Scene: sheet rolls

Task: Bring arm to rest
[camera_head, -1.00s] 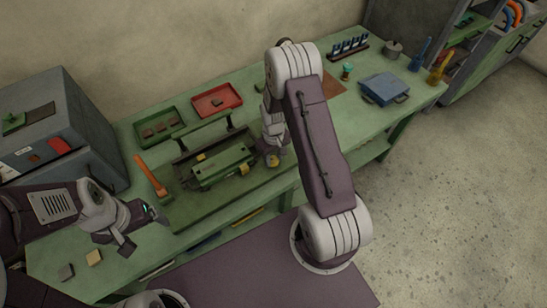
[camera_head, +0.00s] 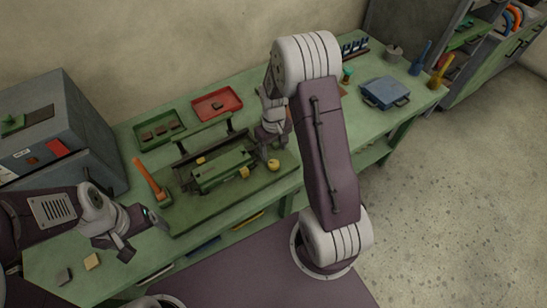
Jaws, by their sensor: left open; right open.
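My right arm reaches over the bench, and its open gripper (camera_head: 272,150) hangs by the right end of the green sheet rolls machine (camera_head: 222,168). A round yellow knob (camera_head: 273,165) shows just below its fingers, and the gripper looks empty. Whether the fingertips touch the machine is hard to tell. My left gripper (camera_head: 144,238) is open and empty over the left front of the bench, apart from the small blocks there. An orange-handled lever (camera_head: 147,178) rises at the machine's left side.
A green tray with small plates (camera_head: 158,128) and a red tray (camera_head: 217,105) lie behind the machine. A grey cabinet (camera_head: 60,125) stands at left. Dark and tan blocks (camera_head: 92,261) lie front left. A blue case (camera_head: 385,92) sits at right.

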